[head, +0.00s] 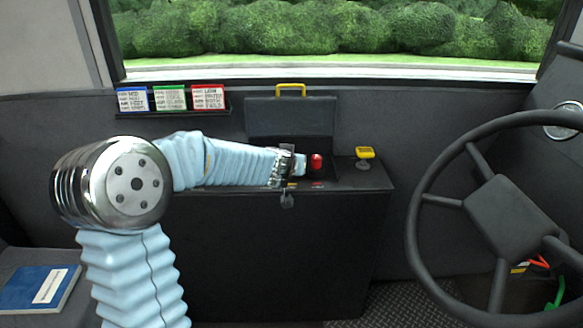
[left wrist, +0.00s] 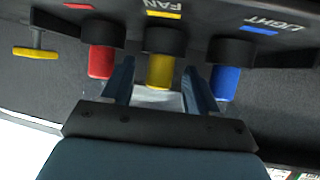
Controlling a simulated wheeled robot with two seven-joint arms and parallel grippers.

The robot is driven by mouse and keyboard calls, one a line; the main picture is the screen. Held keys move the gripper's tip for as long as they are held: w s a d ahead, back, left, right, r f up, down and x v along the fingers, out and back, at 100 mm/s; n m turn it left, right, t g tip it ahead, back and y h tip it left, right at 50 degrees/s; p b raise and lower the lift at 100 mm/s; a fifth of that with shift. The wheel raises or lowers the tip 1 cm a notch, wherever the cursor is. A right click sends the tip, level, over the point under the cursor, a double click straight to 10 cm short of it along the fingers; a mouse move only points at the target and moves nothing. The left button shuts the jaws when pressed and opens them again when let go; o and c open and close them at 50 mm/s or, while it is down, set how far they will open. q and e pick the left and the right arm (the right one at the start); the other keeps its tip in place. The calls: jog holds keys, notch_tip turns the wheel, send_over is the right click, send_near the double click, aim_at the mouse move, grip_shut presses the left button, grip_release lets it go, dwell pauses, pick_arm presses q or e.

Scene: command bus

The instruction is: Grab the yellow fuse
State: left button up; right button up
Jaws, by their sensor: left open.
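The yellow fuse (left wrist: 160,72) sits in the middle black socket under the FAN label in the left wrist view. My left gripper (left wrist: 158,84) is open, with one finger on each side of the yellow fuse. I cannot tell whether the fingers touch it. A red fuse (left wrist: 101,62) and a blue fuse (left wrist: 225,82) sit in sockets on either side. In the head view my left gripper (head: 302,165) reaches into the open box on the dash, beside the red fuse (head: 317,162). There the yellow fuse is hidden behind my gripper. My right gripper is not in view.
The box lid (head: 290,118) with a yellow handle stands open behind my gripper. A yellow T-shaped knob (head: 365,153) stands to the right. Label cards (head: 170,98) rest on the left ledge. The steering wheel (head: 440,130) fills the right side.

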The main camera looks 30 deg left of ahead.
pick_arm(q)
grip_shut()
dwell(0.3)
jog(key=shift+r, duration=0.15)
